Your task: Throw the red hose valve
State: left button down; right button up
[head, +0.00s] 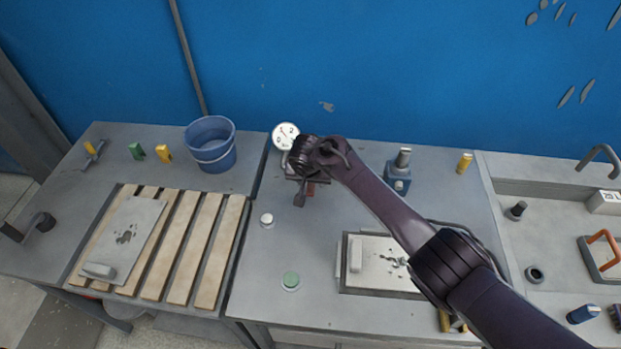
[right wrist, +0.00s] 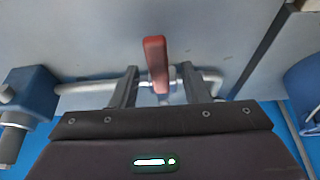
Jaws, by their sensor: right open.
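The red hose valve handle (right wrist: 154,60) stands out between the two fingers of my right gripper (right wrist: 160,72) in the right wrist view. The fingers are open, one on each side, with a gap visible beside the handle. A grey pipe (right wrist: 85,88) runs behind them. My left gripper is not in view.
A round white gauge (head: 285,136) stands just behind the gripper. A blue fitting (head: 398,177) is to its right, a blue bucket (head: 211,144) to its left. A framed panel (head: 378,262) lies under my forearm. The bench front left of it holds two small knobs.

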jog(key=shift+v, duration=3.9)
